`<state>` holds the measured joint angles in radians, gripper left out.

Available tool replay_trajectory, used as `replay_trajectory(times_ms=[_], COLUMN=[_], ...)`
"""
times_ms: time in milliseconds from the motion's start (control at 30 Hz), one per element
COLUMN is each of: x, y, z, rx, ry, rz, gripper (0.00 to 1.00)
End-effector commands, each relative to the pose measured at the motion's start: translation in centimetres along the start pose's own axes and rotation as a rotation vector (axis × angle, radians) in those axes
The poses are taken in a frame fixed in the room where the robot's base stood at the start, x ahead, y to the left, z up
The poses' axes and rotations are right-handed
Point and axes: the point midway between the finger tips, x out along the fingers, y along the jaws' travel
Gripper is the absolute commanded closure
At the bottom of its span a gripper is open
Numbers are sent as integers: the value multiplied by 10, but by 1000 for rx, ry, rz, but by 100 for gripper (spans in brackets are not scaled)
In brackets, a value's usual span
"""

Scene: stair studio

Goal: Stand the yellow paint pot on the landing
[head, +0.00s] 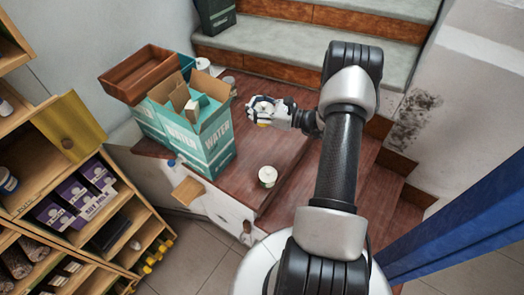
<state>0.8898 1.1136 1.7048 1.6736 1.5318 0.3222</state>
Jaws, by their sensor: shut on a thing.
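My gripper (262,112) is at the middle of the head view, above the dark red wooden landing (258,150). It is shut on a small pot, the yellow paint pot (264,124), of which only a little yellow shows under the fingers. The fingers hide most of the pot. I cannot tell whether its base touches the landing. Another small pot (267,176), white with a pale top, stands near the landing's front edge.
Teal-and-white water boxes (207,145), one open, stand on the landing's left, with a brown wooden tray (138,73) on top. White cans (203,65) stand behind. Grey steps (300,40) rise at the back. Stocked shelves (70,190) are left, a blue panel (455,225) right.

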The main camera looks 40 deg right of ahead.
Motion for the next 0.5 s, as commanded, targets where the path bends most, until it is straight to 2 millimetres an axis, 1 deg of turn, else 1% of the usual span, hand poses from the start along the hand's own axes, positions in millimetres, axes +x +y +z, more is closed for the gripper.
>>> replay_trajectory(times_ms=[67,167,300,500], x=[2,2,2,2], y=[0,0,0,0], z=[-9,-31,-70,-122], rx=[1,2,4,1], ry=[0,0,0,-1], rz=[4,5,4,4], gripper=[100,100,100,100])
